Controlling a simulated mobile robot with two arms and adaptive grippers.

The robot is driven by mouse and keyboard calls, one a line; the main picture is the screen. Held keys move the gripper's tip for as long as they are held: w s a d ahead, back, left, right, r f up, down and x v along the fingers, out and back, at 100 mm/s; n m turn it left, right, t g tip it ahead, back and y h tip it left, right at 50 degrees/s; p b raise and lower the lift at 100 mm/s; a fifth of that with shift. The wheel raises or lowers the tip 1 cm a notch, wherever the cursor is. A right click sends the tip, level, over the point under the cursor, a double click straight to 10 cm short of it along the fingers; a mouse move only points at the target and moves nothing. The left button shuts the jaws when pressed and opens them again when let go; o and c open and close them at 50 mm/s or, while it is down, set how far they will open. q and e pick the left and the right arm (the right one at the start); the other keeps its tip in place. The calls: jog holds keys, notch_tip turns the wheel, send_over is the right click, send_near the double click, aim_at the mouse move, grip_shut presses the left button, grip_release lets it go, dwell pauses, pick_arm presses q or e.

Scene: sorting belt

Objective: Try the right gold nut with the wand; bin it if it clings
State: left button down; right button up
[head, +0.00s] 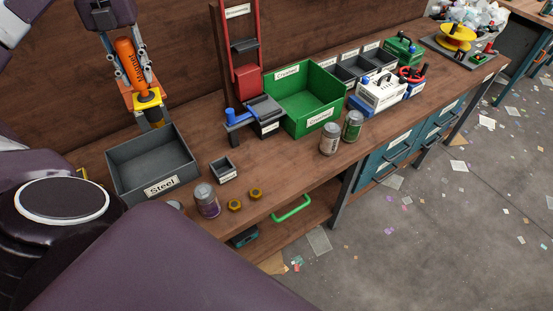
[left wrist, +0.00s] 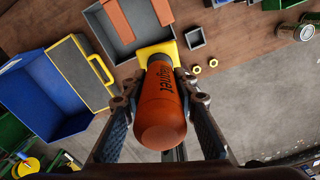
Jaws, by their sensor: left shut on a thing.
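My left gripper (head: 128,68) is shut on the orange magnet wand (head: 134,65), which also fills the middle of the left wrist view (left wrist: 162,110). The wand's lower end meets a yellow square piece (head: 148,98) at the back edge of the grey Steel bin (head: 118,172); I cannot tell if it is a holder or part of the wand. The right gold nut (head: 256,193) lies on the bench beside the left gold nut (head: 235,205), both apart from the wand. Both show in the left wrist view, the right one (left wrist: 213,63) included. My right gripper is out of view.
A small grey box (head: 223,168) and a purple-labelled can (head: 206,201) stand near the nuts. Two cans (head: 329,139) stand further right, before a green bin (head: 312,82) and a red tower (head: 248,82). Bare bench lies between the nuts and those cans.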

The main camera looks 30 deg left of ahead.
aim_at(144, 93)
pick_arm(q)
jog(key=shift+w+a+f+b, duration=0.1)
jog(key=shift+a+f+b, duration=0.05)
jog(key=shift+f+b, duration=0.85)
jog(key=shift+a+f+b, duration=0.15)
jog(key=shift+f+b, duration=0.45)
jog(key=shift+f, duration=0.7)
jog(key=shift+w+a+f+b, duration=0.1)
jog(key=shift+a+f+b, duration=0.05)
jog(key=shift+f+b, duration=0.85)
jog(key=shift+f+p, duration=0.1)
jog(key=shift+p, duration=0.2)
jog(key=shift+w+a+p, duration=0.1)
jog(key=shift+a+p, duration=0.15)
jog(key=shift+p, duration=0.1)
jog(key=w+a+p, duration=0.3)
jog(key=a+p, duration=0.4)
jog(key=p, duration=0.3)
jog(key=shift+a, duration=0.25)
jog(key=shift+p, duration=0.3)
